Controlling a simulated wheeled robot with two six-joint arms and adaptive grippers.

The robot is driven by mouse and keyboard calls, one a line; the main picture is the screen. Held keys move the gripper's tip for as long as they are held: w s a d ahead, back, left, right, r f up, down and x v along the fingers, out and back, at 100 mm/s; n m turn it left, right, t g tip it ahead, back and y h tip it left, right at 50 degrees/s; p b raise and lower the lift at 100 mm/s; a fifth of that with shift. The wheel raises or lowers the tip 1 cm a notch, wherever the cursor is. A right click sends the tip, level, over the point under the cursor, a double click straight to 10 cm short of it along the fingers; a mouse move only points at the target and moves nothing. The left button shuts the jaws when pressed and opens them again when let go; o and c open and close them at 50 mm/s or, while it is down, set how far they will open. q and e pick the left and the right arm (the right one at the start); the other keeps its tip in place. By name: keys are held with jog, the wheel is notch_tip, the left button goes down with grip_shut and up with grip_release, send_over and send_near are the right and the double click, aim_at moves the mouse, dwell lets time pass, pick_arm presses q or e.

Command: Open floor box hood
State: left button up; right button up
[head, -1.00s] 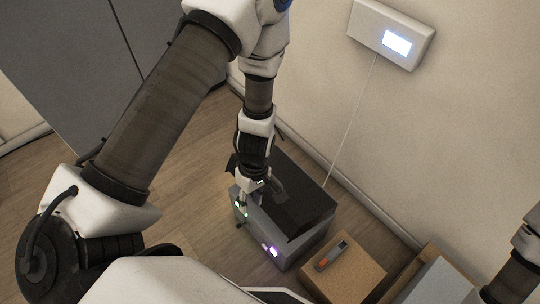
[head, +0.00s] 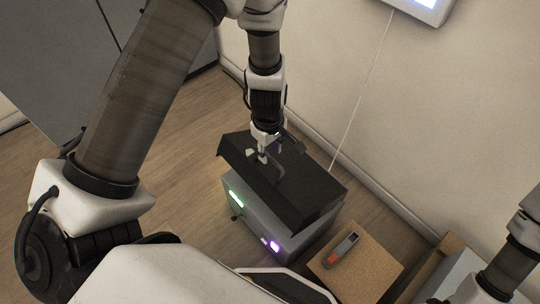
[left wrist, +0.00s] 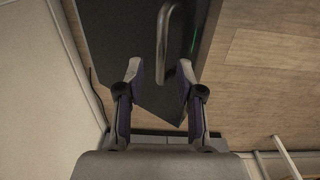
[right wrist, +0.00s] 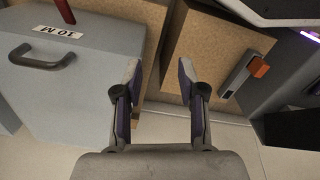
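The floor box (head: 262,222) is a grey box on the floor with green and purple lights on its front. Its black hood (head: 315,192) covers the top and overhangs the front; I cannot tell whether it is slightly raised. My left gripper (head: 263,155) is just above the hood, beside its handle (head: 278,174). In the left wrist view the left gripper (left wrist: 158,72) is open, with the metal handle (left wrist: 162,35) ahead of and between its fingertips. My right gripper (right wrist: 159,72) is open and empty in the right wrist view; its fingers are outside the head view.
A cardboard box (head: 372,275) with an orange and grey tool (head: 342,250) on it stands right of the floor box. The right wrist view shows a grey case (right wrist: 85,95) with a dark handle. A cable (head: 362,90) runs down the wall. Floor (head: 165,160) is clear at left.

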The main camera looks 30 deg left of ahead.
pick_arm(q)
jog(key=shift+f, duration=0.7)
pick_arm(e)
jog(key=shift+f, duration=0.45)
pick_arm(q)
jog(key=shift+r, duration=0.1)
grip_shut()
jog(key=shift+w+r, duration=0.15)
pick_arm(e)
jog(key=shift+s+r, duration=0.15)
jog(key=shift+r, duration=0.2)
